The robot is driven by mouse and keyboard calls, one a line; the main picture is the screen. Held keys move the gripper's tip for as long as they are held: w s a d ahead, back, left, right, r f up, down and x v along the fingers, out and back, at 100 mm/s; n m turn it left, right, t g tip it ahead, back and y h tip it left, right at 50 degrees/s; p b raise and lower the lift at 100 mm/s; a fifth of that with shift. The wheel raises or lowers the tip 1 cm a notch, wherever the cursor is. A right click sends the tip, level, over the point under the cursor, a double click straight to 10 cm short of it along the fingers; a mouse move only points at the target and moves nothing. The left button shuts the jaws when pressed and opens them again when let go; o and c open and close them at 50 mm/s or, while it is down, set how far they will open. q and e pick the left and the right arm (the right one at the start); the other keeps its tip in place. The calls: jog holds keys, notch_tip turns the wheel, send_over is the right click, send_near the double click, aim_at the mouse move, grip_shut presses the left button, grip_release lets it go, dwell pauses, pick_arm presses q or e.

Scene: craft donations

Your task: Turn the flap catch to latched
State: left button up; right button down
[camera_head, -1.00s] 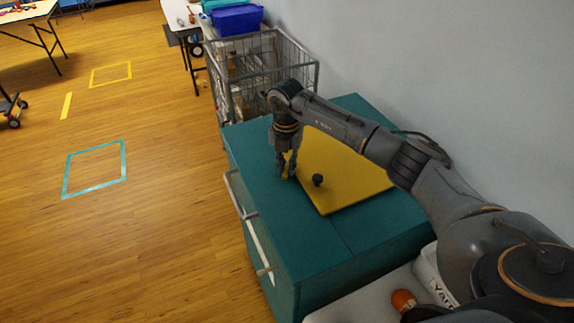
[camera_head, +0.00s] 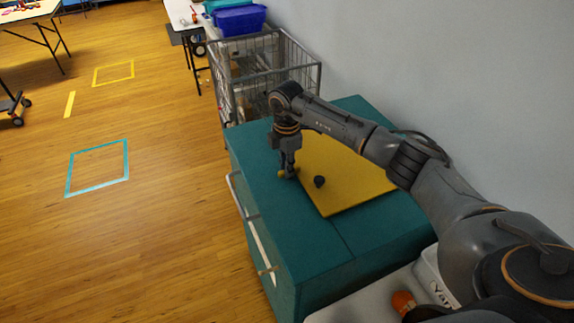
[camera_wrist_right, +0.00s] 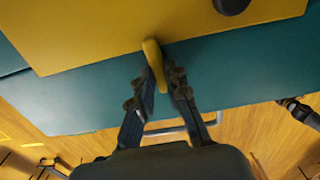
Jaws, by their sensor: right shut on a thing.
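The flap catch is a small yellow bar. In the right wrist view the catch (camera_wrist_right: 153,60) reaches from the edge of the yellow flap (camera_wrist_right: 95,28) out over the teal top, between my fingertips. In the head view the flap (camera_head: 352,175) lies flat on the teal cabinet (camera_head: 300,225), with a dark round knob (camera_head: 319,181) near its left edge. My right gripper (camera_head: 288,173) points down at that edge, shut on the catch, with bits of yellow showing either side of the fingers. The fingers hide its middle.
A wire cage cart (camera_head: 262,75) with a blue bin (camera_head: 238,19) stands behind the cabinet. A wall (camera_head: 480,80) runs along the right. Handles (camera_head: 241,202) stick out from the cabinet's left side. Wooden floor (camera_head: 170,240) on the left is mostly open.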

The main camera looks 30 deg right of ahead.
jog(key=shift+m, duration=0.4)
jog(key=c, duration=1.3)
grip_release()
jog(key=shift+r, duration=0.1)
notch_tip(320, 180, up, 12)
jog(key=shift+f, duration=0.1)
